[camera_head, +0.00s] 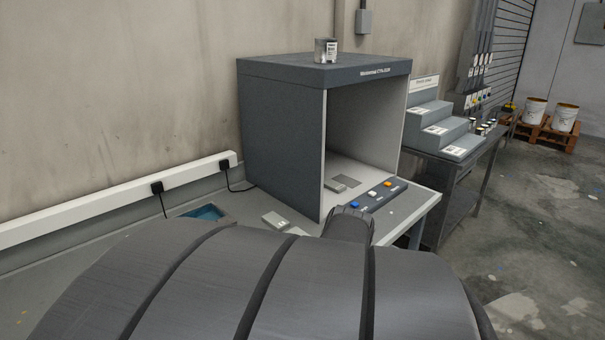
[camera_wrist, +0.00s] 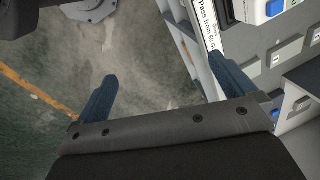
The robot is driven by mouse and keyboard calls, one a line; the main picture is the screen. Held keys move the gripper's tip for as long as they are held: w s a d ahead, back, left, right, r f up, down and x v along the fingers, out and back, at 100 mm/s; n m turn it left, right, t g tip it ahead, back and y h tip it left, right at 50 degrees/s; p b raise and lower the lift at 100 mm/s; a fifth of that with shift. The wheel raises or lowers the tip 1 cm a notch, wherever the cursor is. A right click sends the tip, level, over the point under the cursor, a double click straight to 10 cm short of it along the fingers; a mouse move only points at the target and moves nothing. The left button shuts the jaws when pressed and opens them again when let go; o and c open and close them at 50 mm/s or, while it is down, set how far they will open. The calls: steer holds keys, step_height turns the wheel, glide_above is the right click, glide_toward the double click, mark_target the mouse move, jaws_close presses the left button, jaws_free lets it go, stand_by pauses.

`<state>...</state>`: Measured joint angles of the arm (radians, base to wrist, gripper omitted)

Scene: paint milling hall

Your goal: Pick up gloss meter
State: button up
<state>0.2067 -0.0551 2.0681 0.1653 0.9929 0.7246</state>
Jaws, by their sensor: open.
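No object is clearly marked as the gloss meter. In the wrist view, a pale device with a blue button (camera_wrist: 255,9) is cut off by the top edge and may be it. It lies beside a white label (camera_wrist: 207,26) reading "Pass from 60 G…". In the head view, a small pale grey box (camera_head: 275,219) sits on the bench left of the booth; I cannot tell whether it is the same device. My gripper (camera_wrist: 162,67) is open and empty, its blue fingers over the floor, apart from the pale device at upper right. My arm hides part of the bench.
A grey light booth (camera_head: 275,130) stands on the bench, with a small can (camera_head: 325,51) on top and coloured buttons (camera_head: 373,194) in front. A blue tray (camera_head: 206,213) lies left. A stepped rack (camera_head: 436,128) stands right.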

steer(key=w+a+r+n+t+h, duration=0.1)
steer(key=w+a+r+h, duration=0.2)
steer(key=w+a, duration=0.45)
steer(key=w+a+r+n+t+h, duration=0.15)
steer(key=w+a, duration=0.35)
steer(key=a, duration=0.6)
steer(key=shift+h, duration=0.45)
steer(key=x, duration=1.6)
steer(key=shift+s+d+f, duration=0.15)
steer(key=shift+d+f, duration=0.05)
steer(key=shift+f, duration=0.05)
steer(key=c, duration=1)
steer(key=shift+r, duration=0.1)
steer(key=shift+c, duration=0.7)
steer(key=shift+r, duration=0.1)
